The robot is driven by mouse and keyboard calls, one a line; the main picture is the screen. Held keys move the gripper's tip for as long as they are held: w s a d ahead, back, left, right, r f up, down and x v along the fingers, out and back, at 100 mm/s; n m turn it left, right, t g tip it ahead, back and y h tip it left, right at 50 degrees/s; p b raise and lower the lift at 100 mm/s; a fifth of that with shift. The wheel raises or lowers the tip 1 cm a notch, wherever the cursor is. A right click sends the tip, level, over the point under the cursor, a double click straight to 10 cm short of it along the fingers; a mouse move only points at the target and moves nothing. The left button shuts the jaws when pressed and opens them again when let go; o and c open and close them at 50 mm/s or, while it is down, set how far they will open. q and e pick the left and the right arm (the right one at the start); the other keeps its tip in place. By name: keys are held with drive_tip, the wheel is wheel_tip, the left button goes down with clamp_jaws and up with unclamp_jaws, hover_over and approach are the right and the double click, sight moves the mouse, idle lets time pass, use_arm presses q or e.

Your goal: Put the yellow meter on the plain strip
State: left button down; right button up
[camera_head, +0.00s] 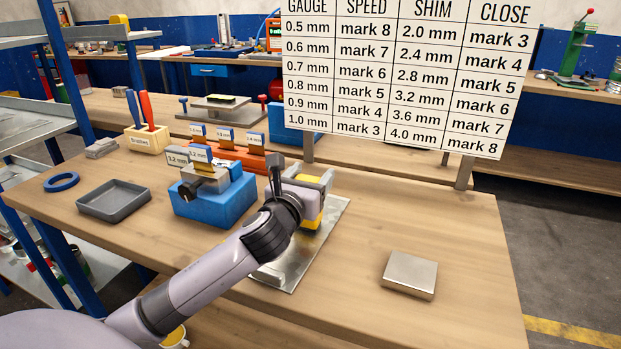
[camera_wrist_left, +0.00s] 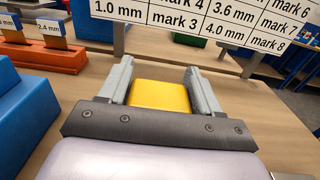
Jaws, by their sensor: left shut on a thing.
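The yellow meter (camera_head: 313,219) is between the jaws of my left gripper (camera_head: 318,197), which is shut on it. In the left wrist view the yellow meter (camera_wrist_left: 160,96) sits between the two grey fingers of the gripper (camera_wrist_left: 158,78). A flat, shiny metal strip (camera_head: 285,273) lies on the bench under the gripper and runs out to both sides of it. My wrist hides part of the strip and meter, and I cannot tell whether the meter touches the strip. My right gripper is not in view.
A blue block (camera_head: 213,203) with labelled pieces stands left of the gripper, with an orange rack (camera_head: 240,155) behind. A grey tray (camera_head: 114,201) lies further left. A metal block (camera_head: 409,274) sits at right. A chart board (camera_head: 405,75) stands behind. The bench's right part is mostly clear.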

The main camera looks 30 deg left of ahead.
use_arm(q)
drive_tip(key=shift+r, duration=0.1)
drive_tip(key=shift+c, duration=1)
unclamp_jaws()
drive_tip(key=shift+s, duration=0.1)
drive_tip(key=v, duration=1.1)
drive_tip(key=shift+s+d+b, duration=0.2)
drive_tip(key=shift+s+b, duration=0.1)
drive_tip(key=shift+s, duration=0.1)
